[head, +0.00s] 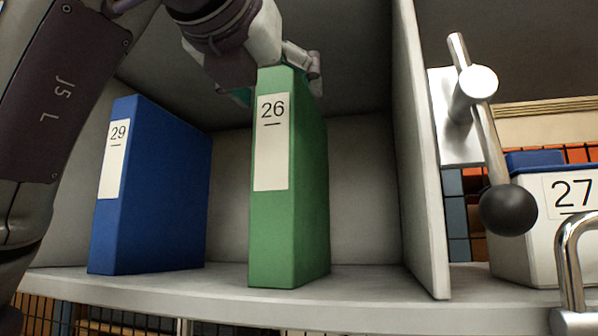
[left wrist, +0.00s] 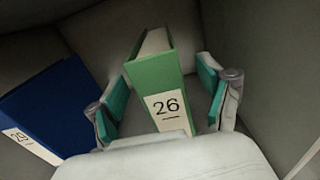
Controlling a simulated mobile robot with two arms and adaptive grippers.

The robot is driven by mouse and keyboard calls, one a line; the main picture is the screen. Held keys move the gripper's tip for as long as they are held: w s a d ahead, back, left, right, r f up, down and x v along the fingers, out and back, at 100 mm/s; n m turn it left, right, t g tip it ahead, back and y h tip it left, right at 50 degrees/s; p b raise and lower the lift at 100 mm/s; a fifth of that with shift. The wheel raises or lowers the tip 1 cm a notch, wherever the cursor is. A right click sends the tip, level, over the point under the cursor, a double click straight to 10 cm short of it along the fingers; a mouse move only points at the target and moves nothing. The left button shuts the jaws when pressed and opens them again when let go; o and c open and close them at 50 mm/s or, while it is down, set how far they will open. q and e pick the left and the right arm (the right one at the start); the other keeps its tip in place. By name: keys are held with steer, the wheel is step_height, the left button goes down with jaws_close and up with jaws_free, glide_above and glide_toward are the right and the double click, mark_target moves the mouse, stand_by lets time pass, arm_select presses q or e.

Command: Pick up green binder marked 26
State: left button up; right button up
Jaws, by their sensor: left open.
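The green binder marked 26 (head: 312,190) stands upright on a shelf (head: 215,292), its white label facing me. My left gripper (head: 285,85) is above and behind its top edge in the head view, partly hidden by the binder. In the left wrist view the green binder (left wrist: 157,76) lies between the two teal-padded fingers of my left gripper (left wrist: 165,98). The fingers are spread, with a gap showing on each side of the binder. My right gripper is not in view.
A blue binder marked 29 (head: 165,190) stands to the left, with a gap between the binders. It also shows in the left wrist view (left wrist: 58,105). A divider panel (head: 420,150) bounds the compartment at right. Beyond it are a metal lever with a black knob (head: 508,210) and a white box marked 27 (head: 535,250).

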arm_select(q)
steer(key=p+x, duration=0.1)
steer(key=r+p+x, duration=0.1)
steer(key=p+x, duration=0.1)
steer(key=shift+w, duration=0.3)
steer(key=shift+w+d+f+p, duration=0.2)
steer(key=shift+w+f, duration=0.05)
steer(key=shift+w, duration=0.35)
steer(key=shift+w+d+f+p, duration=0.2)
steer(key=shift+w, duration=0.4)
steer(key=shift+s, duration=0.2)
steer(key=c, duration=0.4)
steer(key=shift+r, duration=0.1)
jaws_close()
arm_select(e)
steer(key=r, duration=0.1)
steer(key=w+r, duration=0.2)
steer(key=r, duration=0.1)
